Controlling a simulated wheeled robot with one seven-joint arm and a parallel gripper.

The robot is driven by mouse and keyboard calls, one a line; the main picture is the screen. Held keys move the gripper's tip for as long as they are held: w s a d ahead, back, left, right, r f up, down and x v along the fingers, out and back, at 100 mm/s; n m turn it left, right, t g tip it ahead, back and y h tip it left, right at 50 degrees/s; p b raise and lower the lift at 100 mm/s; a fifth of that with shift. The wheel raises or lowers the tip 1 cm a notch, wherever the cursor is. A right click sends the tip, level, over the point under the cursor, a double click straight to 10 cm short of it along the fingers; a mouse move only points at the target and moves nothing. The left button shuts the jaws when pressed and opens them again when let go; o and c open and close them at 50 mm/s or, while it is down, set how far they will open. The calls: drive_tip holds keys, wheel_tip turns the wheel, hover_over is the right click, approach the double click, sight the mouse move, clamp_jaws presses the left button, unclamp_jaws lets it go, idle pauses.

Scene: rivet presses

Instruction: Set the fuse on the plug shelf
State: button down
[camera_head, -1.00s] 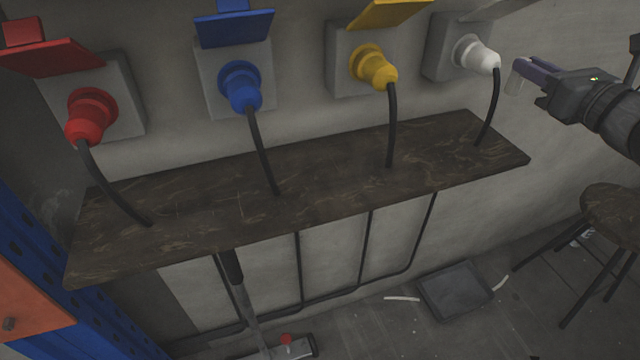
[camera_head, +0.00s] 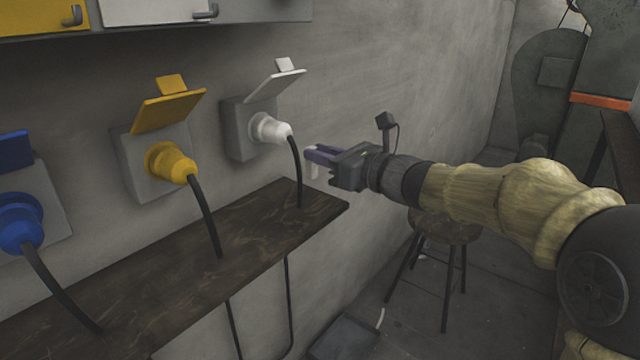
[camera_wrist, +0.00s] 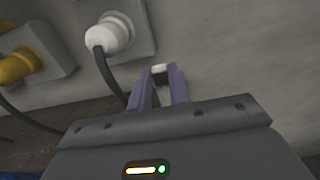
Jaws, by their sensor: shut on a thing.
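My gripper (camera_head: 318,160) is shut on the fuse (camera_head: 312,170), a small whitish piece at the tips of its purple fingers. In the wrist view the fuse (camera_wrist: 159,69) shows as a pale end between the fingertips (camera_wrist: 160,80); the rest of it is hidden. The plug shelf (camera_head: 262,225) is a dark wooden board along the wall, below the plugs. My gripper is above the level of the shelf, near its right end, just right of the white plug (camera_head: 268,128). The fuse is apart from the shelf.
The yellow plug (camera_head: 168,162) and blue plug (camera_head: 18,222) sit in wall sockets further left. Black cables drop from the plugs to the shelf, one close to my gripper. A stool (camera_head: 445,228) stands right of the shelf. The shelf top between the cables is bare.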

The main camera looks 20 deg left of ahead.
sight(315, 174)
drive_tip(key=shift+f+b, duration=1.35)
drive_tip(key=shift+f, duration=1.05)
drive_tip(key=shift+f, duration=0.15)
drive_tip(key=c, duration=1.3)
unclamp_jaws()
drive_tip(key=shift+d+r, duration=0.1)
drive_tip(key=shift+r, duration=0.1)
drive_tip(key=p+v, duration=0.2)
drive_tip(key=v, duration=0.9)
drive_tip(key=shift+s+d, duration=0.2)
drive_tip(key=shift+d, duration=0.15)
